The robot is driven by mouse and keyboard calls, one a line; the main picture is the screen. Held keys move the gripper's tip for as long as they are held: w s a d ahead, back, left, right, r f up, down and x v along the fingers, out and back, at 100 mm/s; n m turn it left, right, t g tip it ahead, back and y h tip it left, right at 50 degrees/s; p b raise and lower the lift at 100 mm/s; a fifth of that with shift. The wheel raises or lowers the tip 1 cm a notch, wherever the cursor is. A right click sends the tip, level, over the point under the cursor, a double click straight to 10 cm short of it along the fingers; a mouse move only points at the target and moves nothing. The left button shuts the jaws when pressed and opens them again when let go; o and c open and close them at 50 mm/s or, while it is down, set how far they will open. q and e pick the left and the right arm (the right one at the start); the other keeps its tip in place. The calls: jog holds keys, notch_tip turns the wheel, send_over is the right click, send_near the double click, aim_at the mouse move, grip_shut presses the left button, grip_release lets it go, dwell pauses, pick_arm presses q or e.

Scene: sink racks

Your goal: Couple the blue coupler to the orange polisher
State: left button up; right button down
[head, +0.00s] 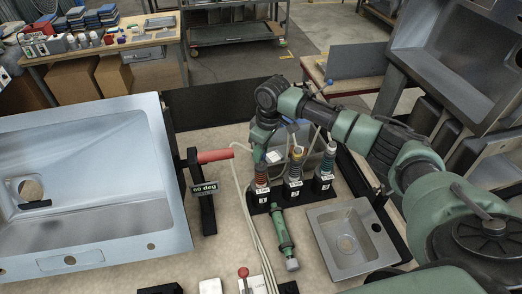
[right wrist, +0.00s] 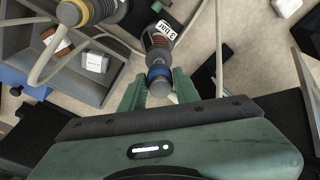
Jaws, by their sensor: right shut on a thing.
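My right gripper (head: 259,157) reaches down to the leftmost of three hose couplers standing in a black rack. A red-orange handle (head: 215,156), perhaps the orange polisher, rests on a black stand marked "60 deg". My left gripper is out of view.
Two other couplers stand right of the held one, one with a yellow top (head: 296,160) and one teal (head: 327,155). A green tool (head: 283,238) lies before the rack. Large (head: 90,190) and small (head: 345,240) sinks flank it. Pale hoses cross the bench.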

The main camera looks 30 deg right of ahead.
aim_at(264, 151)
jog(key=shift+p, duration=0.45)
dwell(0.5)
jog(key=shift+f+b, duration=0.45)
jog(key=shift+f, duration=1.15)
jog(key=c, duration=0.9)
grip_release()
jog(key=shift+c, duration=0.2)
jog(key=shift+r, duration=0.5)
jog(key=r+b, duration=0.1)
jog(key=r, duration=0.3)
jog(key=s+r+b, duration=0.1)
jog(key=r, duration=0.1)
jog(key=shift+d+r+b, duration=0.3)
jog(key=shift+r, duration=0.05)
